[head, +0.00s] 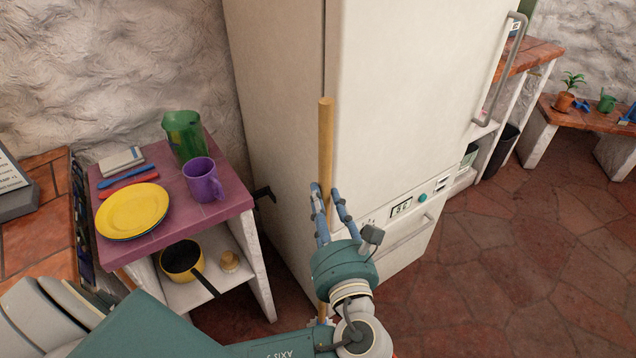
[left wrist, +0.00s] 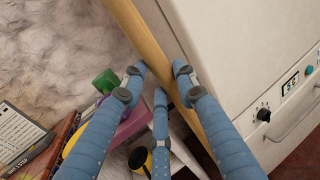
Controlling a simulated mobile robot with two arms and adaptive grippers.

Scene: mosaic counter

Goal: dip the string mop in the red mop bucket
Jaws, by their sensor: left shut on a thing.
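The string mop shows as a long wooden handle (head: 326,140) standing nearly upright in front of the fridge. My left gripper (head: 326,192) is shut on the handle, with its blue fingers around it. In the left wrist view the handle (left wrist: 148,48) runs slantwise between the fingers (left wrist: 160,72). The lower handle is mostly hidden behind my left arm, and I cannot make out the mop head. I cannot identify the red mop bucket in either view. My right gripper is not in view.
The white fridge (head: 275,100) stands close behind the handle. At left, a purple-topped shelf unit (head: 150,228) bears a yellow plate (head: 133,210), purple mug (head: 203,182) and green jug (head: 184,138); a yellow pan (head: 182,259) sits below. Red tiled floor (head: 520,270) is clear at right.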

